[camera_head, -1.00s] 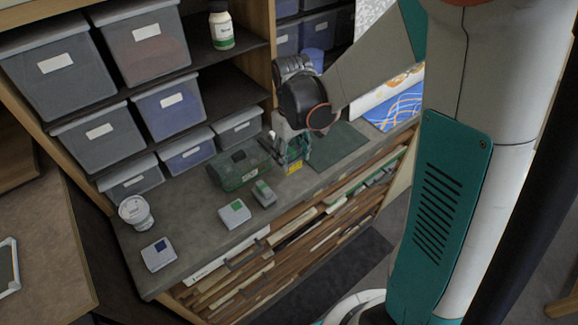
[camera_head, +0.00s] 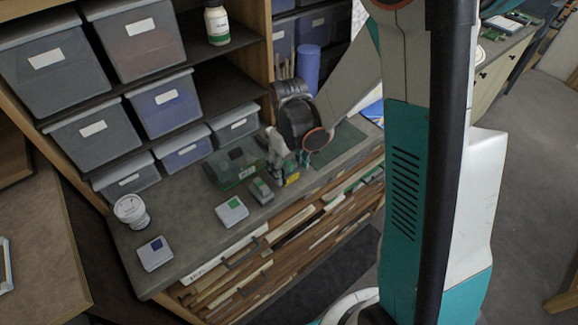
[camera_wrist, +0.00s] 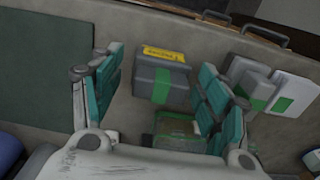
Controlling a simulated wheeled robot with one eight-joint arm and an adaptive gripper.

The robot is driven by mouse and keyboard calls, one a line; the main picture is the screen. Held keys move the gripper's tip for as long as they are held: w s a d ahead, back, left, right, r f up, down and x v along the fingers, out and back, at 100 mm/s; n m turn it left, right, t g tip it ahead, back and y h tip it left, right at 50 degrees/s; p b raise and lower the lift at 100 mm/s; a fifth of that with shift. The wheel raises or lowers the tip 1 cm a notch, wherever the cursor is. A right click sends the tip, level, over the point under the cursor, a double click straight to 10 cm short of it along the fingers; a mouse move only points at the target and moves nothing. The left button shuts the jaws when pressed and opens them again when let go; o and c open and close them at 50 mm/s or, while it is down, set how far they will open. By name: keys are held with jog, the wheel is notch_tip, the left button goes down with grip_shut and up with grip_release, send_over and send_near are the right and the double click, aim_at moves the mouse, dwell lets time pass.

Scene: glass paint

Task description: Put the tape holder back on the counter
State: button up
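The tape holder, which I take to be the grey block with a yellow label and a green strip (camera_wrist: 160,84), shows between my fingers in the wrist view. In the head view only its yellow-labelled end (camera_head: 292,179) shows clearly; my gripper hides much of the rest. It appears to rest on the grey counter (camera_head: 190,222), near the front edge. My gripper (camera_head: 290,164) is just above and around it. In the wrist view my gripper (camera_wrist: 162,90) is open, with teal fingers apart and a gap on both sides of the block.
A green see-through box (camera_head: 234,169) stands close behind. Small devices (camera_head: 261,191) and (camera_head: 231,211) lie left of the holder. A dark green mat (camera_head: 338,142) lies to the right. A white tub (camera_head: 131,211) stands at the far left. Shelves with bins (camera_head: 167,104) rise behind.

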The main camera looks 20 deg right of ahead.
aim_at(289, 163)
notch_tip(289, 163, up, 12)
jog(key=shift+f+p, duration=0.25)
jog(key=shift+p, duration=0.7)
jog(key=s+r+m+t, duration=0.3)
jog(key=s+r+t, duration=0.4)
jog(key=s+r, duration=0.4)
jog(key=shift+s+r+m, duration=0.3)
jog(key=shift+s+r, duration=0.05)
jog(key=shift+s, duration=1.6)
notch_tip(289, 163, down, 14)
jog(key=b, duration=1.4)
